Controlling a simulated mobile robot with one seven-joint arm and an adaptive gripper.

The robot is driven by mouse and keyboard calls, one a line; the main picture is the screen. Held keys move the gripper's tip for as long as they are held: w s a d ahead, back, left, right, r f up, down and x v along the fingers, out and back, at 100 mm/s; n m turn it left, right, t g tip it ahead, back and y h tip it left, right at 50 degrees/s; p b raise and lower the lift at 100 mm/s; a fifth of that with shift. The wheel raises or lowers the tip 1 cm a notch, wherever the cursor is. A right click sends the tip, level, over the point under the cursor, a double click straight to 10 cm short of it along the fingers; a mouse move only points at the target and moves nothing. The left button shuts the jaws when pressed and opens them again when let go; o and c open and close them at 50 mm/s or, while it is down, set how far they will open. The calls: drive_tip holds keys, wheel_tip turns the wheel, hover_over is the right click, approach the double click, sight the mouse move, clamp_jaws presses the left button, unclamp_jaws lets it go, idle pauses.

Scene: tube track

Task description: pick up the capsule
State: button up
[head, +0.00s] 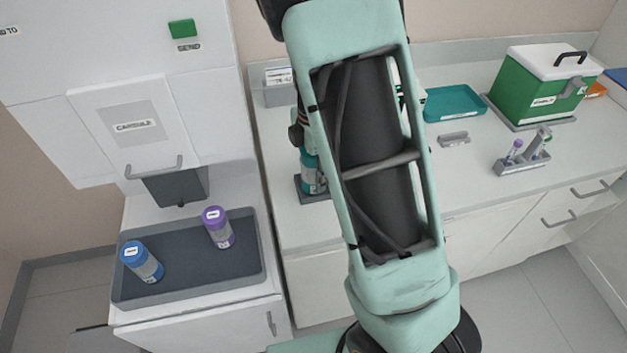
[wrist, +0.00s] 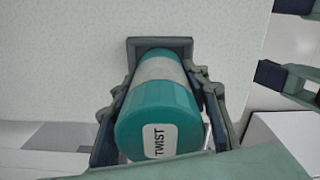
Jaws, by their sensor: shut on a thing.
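The teal capsule (wrist: 158,112) has a pale grey middle band and a white label reading TWIST on its near end. My gripper (wrist: 160,85) has a finger on each side of it and is shut on it. In the head view the teal capsule (head: 314,180) stands upright at a small dark holder (head: 313,196) on the counter, partly hidden by my arm. In the wrist view the holder's square rim (wrist: 130,48) shows behind the capsule's far end. I cannot tell whether the capsule's bottom touches it. My fingers are mostly hidden in the head view.
A blue capsule (head: 141,262) and a purple capsule (head: 218,227) stand in a dark tray (head: 190,290) at left, below a hatch labelled CAPSULE (head: 133,126). At right are a teal tray (head: 453,103), a green box (head: 540,88) and a tube rack (head: 523,160).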

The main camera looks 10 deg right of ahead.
drive_tip(key=shift+r+p, duration=0.55)
drive_tip(key=shift+r, duration=0.3)
wheel_tip(320, 180, up, 2)
drive_tip(key=shift+p, duration=0.65)
drive_tip(key=s+d+r+p, duration=0.3)
drive_tip(key=s+r, duration=0.6)
drive_tip(key=s, duration=0.4)
drive_tip(key=shift+s+d+r+p, duration=0.2)
drive_tip(key=shift+d+p, duration=0.15)
drive_tip(key=shift+d, duration=0.45)
drive_tip(key=shift+w+f, duration=0.1)
